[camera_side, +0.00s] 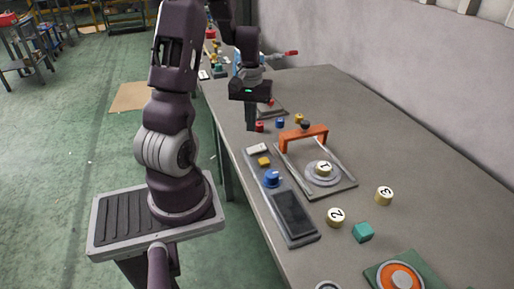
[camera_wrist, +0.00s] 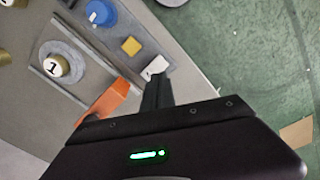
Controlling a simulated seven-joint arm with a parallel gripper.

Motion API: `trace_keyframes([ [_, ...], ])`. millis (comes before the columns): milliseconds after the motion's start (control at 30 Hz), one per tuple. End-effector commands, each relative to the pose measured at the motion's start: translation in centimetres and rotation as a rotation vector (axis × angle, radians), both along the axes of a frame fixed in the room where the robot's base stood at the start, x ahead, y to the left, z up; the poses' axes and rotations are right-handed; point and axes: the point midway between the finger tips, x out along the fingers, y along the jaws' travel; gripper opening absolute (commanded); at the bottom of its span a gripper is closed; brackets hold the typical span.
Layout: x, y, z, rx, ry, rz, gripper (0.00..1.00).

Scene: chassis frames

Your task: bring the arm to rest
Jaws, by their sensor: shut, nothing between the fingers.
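My gripper (camera_side: 251,127) hangs pointing down over the far part of the grey bench (camera_side: 335,92), behind and left of the orange arch in the side view. Its fingers are together with nothing between them. In the wrist view the shut fingers (camera_wrist: 158,78) show beside a white block (camera_wrist: 155,67) and the orange arch (camera_wrist: 115,92). Whether the fingertips touch anything below cannot be told.
A framed plate with the orange arch (camera_side: 304,137) holds disc "1" (camera_side: 323,168). Beside it is a panel with a blue knob (camera_side: 272,179), a yellow block (camera_side: 264,161) and a dark screen (camera_side: 293,214). Discs "2" (camera_side: 336,217) and "3" (camera_side: 384,195) and a teal cube (camera_side: 362,232) lie nearer.

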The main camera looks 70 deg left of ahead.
Motion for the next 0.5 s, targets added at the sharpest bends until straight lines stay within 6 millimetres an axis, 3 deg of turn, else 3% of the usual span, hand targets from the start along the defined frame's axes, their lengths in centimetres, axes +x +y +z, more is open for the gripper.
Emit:
trace_keyframes([
  [267, 0.1, -0.1, 0.1, 0.001, -0.002, -0.004, 0.0],
  [333, 0.8, -1.1, 1.3, 0.014, -0.02, -0.042, 0.0],
  [367, 1.4, -2.1, 2.4, 0.025, -0.035, -0.077, 0.0],
  [433, 2.7, -5.9, 5.9, 0.059, -0.09, -0.202, 0.0],
  [500, 3.0, -11.5, 10.0, 0.102, -0.161, -0.377, 0.0],
])
